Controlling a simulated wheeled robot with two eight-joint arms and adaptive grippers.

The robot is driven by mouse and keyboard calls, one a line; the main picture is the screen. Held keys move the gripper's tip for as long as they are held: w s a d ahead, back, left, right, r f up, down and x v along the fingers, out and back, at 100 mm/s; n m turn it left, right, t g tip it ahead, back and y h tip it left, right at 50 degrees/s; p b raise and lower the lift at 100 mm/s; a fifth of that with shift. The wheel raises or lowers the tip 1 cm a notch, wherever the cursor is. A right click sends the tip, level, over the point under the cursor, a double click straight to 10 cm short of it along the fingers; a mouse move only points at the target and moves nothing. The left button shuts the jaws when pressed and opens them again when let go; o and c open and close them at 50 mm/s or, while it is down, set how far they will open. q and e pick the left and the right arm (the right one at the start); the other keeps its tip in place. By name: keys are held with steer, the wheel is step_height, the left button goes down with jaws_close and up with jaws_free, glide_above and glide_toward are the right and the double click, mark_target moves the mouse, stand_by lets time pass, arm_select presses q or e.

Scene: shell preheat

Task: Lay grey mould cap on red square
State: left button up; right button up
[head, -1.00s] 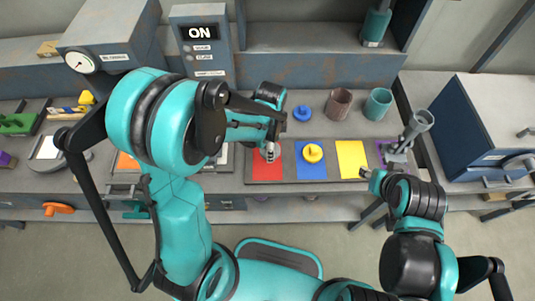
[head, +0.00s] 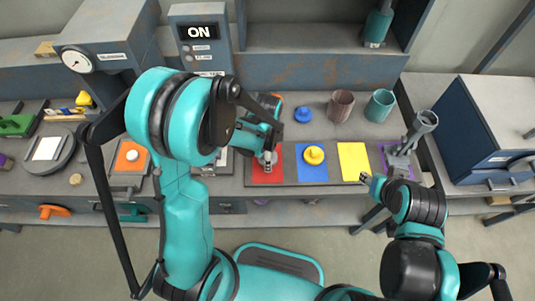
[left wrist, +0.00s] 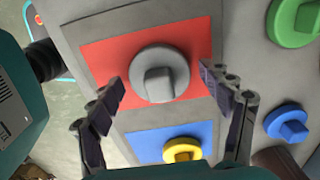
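The grey mould cap (left wrist: 160,75), a round disc with a square knob, lies flat on the red square (left wrist: 105,60) in the left wrist view. My left gripper (left wrist: 168,88) is open, with one finger on each side of the cap and visible gaps between. In the head view my left gripper (head: 268,165) is over the red square (head: 262,176) and mostly hides the cap. My right gripper (head: 366,178) is near the front edge of the yellow square; its fingers are too small to read.
A yellow cap (head: 314,154) sits on the blue square (head: 312,174). The yellow square (head: 353,158) is bare. A blue cap (head: 303,113) and two cups stand behind. A green cap (left wrist: 293,20) shows in the left wrist view. A grey funnel-like piece (head: 424,122) stands at the right.

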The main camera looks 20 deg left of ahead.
arm_select(q)
steer(key=shift+r, duration=0.1)
steer(key=shift+r, duration=0.15)
step_height(320, 180, up, 11)
steer(key=p, duration=0.4)
steer(key=s+a+r+n+t, duration=0.2)
steer(key=s+r+n+t, duration=0.1)
steer(key=s+r+n, duration=0.2)
steer(key=s+a+r+n+t, duration=0.2)
steer(key=s+r+n+t, duration=0.2)
steer(key=n, duration=0.5)
step_height(320, 180, up, 2)
steer(key=shift+s+a+r+n, duration=0.2)
steer(key=shift+s+a+n, duration=0.2)
steer(key=shift+s, duration=0.25)
